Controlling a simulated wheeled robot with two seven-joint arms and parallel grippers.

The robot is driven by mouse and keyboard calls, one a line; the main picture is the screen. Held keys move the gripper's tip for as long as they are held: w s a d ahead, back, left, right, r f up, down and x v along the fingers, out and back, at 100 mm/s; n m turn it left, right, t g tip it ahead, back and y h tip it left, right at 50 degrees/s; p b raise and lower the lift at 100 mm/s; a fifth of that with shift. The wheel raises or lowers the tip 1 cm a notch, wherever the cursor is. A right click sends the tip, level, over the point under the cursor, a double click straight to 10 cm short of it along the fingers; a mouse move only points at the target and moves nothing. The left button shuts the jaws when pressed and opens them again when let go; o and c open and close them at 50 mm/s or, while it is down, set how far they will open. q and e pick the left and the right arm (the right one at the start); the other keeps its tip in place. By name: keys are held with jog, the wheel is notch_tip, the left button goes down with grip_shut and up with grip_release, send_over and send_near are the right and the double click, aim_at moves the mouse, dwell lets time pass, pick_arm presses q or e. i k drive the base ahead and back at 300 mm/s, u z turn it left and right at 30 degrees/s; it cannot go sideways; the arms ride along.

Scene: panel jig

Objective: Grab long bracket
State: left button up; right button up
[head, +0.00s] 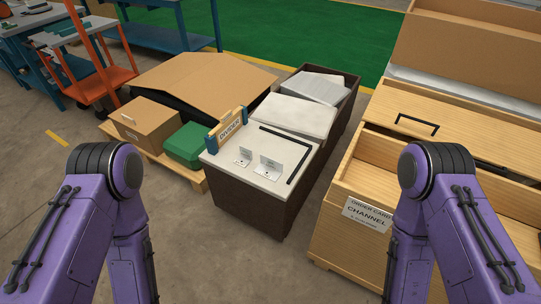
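A thin black L-shaped bar (301,165), which looks like the long bracket, lies flat on the white top (262,183) of a dark brown box. One leg runs along the back of the top and the other along its right side. Two small light-coloured pieces with markings (269,163) stand left of the bar. My two purple arms come in at the lower left and lower right, but both grippers are outside the picture. Nothing covers the bar.
A wooden crate (334,230) with a card reading "CHANNEL" (367,213) stands right of the dark box. A cardboard box (147,120), a green case (186,146) and a large brown carton (205,78) sit at the left. Bare floor lies in front.

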aim_at(270, 169)
jog(key=u, duration=1.4)
jog(key=i, duration=1.55)
jog(key=z, duration=2.95)
jog(key=i, duration=0.5)
